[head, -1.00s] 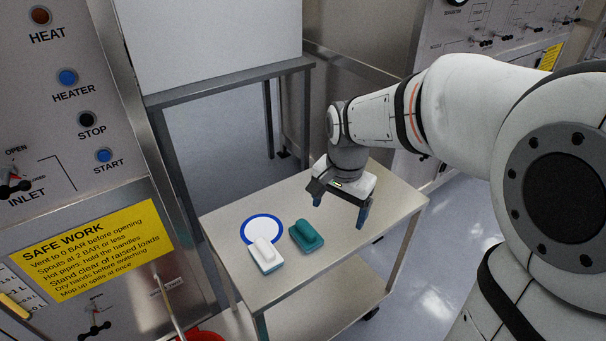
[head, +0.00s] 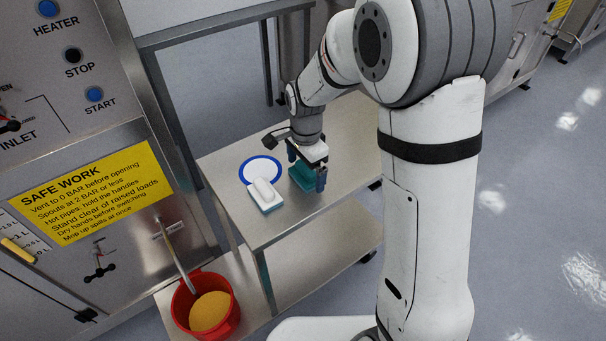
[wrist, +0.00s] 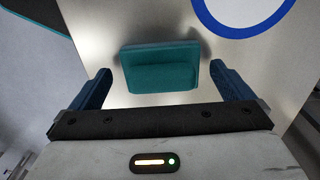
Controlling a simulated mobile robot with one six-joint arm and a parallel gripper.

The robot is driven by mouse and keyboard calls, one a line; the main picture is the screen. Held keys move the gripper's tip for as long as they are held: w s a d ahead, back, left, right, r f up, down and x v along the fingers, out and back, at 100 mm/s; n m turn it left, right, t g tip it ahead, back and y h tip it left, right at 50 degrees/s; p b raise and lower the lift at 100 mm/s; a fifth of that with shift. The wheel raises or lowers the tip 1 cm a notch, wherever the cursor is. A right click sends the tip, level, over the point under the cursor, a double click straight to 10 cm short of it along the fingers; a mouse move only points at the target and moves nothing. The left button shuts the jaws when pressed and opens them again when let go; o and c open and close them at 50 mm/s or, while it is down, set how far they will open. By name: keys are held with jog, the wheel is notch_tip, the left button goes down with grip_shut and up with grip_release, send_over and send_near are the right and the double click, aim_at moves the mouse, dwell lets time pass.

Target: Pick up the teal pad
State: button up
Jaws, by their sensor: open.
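The teal pad (head: 302,178) lies on the metal cart top, with a raised teal grip on its upper side. It also shows in the wrist view (wrist: 160,68), ahead of my gripper. My gripper (head: 306,180) is open and points down over the pad. In the wrist view its two blue fingers (wrist: 163,88) stand to the left and right of the pad, with a gap on each side. Whether the fingertips reach down to the pad's height I cannot tell. In the head view the gripper hides part of the pad.
A white pad (head: 264,194) with a teal base lies left of the teal pad, partly over a blue-ringed white disc (head: 246,172). The metal cart (head: 345,140) has a lower shelf. A red bucket (head: 178,312) holding a yellow sponge-like thing stands lower left, beside a control panel.

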aim_at(306, 167)
jog(key=shift+f, duration=0.2)
jog(key=shift+c, duration=0.4)
jog(key=c, duration=0.9)
jog(key=shift+r, duration=0.1)
jog(key=shift+c, duration=0.2)
notch_tip(306, 167, up, 10)
jog(key=shift+f+p, duration=0.1)
jog(key=shift+p, duration=0.25)
